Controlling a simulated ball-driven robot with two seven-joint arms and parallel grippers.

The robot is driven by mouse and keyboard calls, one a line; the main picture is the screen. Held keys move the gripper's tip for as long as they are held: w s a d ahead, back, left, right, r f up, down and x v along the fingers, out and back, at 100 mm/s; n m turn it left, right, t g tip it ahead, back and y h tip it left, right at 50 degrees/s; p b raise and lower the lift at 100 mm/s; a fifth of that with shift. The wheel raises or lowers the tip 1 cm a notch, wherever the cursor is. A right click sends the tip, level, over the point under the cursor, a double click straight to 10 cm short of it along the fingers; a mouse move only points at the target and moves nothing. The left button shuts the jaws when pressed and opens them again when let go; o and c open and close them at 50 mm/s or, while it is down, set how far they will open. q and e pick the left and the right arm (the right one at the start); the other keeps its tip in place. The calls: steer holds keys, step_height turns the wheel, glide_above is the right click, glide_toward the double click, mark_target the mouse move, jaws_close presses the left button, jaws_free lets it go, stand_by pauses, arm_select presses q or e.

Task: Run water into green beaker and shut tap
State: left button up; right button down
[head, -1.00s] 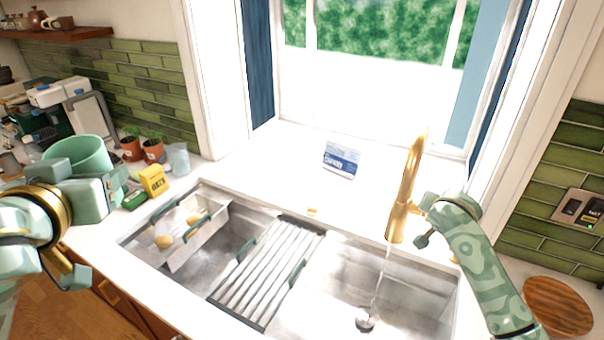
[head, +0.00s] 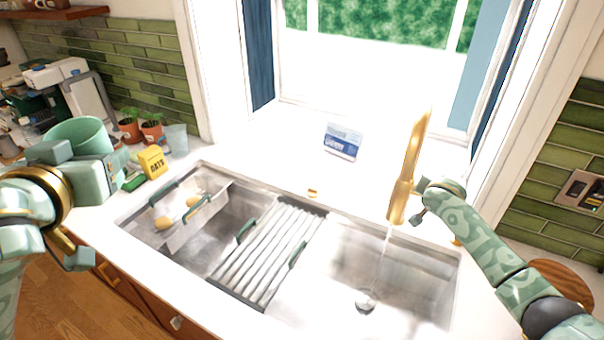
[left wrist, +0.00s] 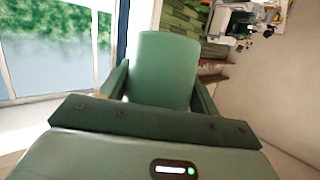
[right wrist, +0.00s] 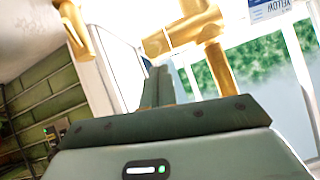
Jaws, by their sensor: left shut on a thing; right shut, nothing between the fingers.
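The green beaker (head: 80,134) is at the left in the head view, away from the sink. My left gripper (head: 72,158) is shut on it, and the beaker also stands between the fingers in the left wrist view (left wrist: 165,68). The gold tap (head: 408,170) stands behind the right basin, and a thin stream of water (head: 382,258) runs from it to the drain. My right gripper (head: 424,196) is shut and empty beside the tap. In the right wrist view the gold tap (right wrist: 185,35) is close past the fingers; I cannot tell whether they touch.
The sink has a left basin with a metal caddy (head: 200,215), a ribbed drying rack (head: 268,250) across the middle, and an open right basin (head: 400,275). A blue-white packet (head: 342,142) stands on the sill.

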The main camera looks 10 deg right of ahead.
arm_select(q)
steer(key=shift+w, duration=0.1)
arm_select(e)
steer(key=shift+a+f, duration=0.1)
steer(key=shift+f, duration=0.25)
arm_select(q)
steer(key=shift+f, duration=0.15)
arm_select(e)
steer(key=shift+f, duration=0.1)
